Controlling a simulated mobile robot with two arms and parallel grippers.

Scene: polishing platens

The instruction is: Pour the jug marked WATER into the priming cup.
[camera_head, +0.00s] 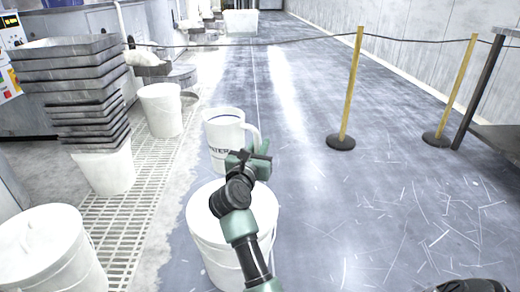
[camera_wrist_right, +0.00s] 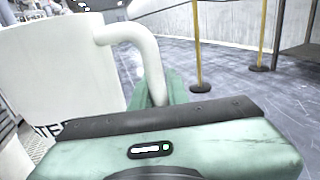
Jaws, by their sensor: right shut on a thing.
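The white jug (camera_head: 222,132) with dark lettering, partly hidden, ending in "TER", is upright near the middle of the head view. Dark content shows inside its rim. My right gripper (camera_head: 251,160) is at the lower part of its handle, shut on it. In the right wrist view the jug (camera_wrist_right: 55,70) fills the left side, and its handle curves down between the fingers of my right gripper (camera_wrist_right: 158,92). I cannot tell whether the jug's base touches anything. I cannot make out a priming cup. My left gripper is not in view.
A large white bucket (camera_head: 206,242) stands below my right arm. Stacked grey trays (camera_head: 75,95) and other white buckets (camera_head: 160,108) stand at left along a floor grating (camera_head: 135,200). Yellow posts (camera_head: 352,85) carry a rope across the back.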

